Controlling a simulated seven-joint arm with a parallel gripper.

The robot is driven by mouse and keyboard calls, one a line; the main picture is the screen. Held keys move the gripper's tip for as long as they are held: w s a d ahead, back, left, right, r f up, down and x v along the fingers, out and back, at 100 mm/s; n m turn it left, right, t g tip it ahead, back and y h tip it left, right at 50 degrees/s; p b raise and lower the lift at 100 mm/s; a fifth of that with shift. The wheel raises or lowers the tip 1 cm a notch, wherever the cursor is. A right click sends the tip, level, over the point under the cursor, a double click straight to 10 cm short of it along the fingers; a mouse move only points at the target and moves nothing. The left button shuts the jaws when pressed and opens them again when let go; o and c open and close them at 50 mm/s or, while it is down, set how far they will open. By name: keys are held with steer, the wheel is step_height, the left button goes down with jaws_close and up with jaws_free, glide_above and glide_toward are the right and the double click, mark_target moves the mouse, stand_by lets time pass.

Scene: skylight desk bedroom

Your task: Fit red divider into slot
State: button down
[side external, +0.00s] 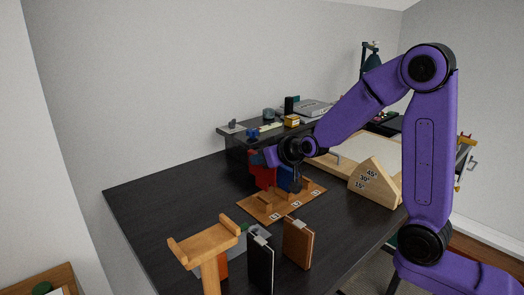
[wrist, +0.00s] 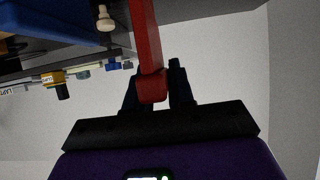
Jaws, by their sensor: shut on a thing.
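In the wrist view my gripper (wrist: 153,90) is shut on the red divider (wrist: 146,40), a long flat piece running up from between the dark fingers to the top edge. In the side view the red divider (side external: 264,177) shows below my wrist, above the back of the wooden slotted base (side external: 260,213). A blue piece (side external: 286,178) stands to its right, partly hidden by my arm. The base lies on the dark desk and has pale labels along its front edge. Whether the divider's lower edge touches a slot cannot be told.
A wooden angle block (side external: 372,183) stands right of the base. A T-shaped wooden stand (side external: 205,246), a black clipped book (side external: 260,264) and a brown one (side external: 297,243) stand in front. A raised shelf (side external: 235,139) with small items is behind. The desk's left part is clear.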

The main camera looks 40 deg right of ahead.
mark_target(273, 175)
steer(key=shift+f, duration=1.25)
steer(key=shift+f, duration=1.9)
stand_by(0.5)
steer(key=c, duration=0.9)
jaws_free()
steer(key=v, duration=0.5)
steer(key=shift+s+r, duration=0.1)
steer(key=shift+r, duration=3.45)
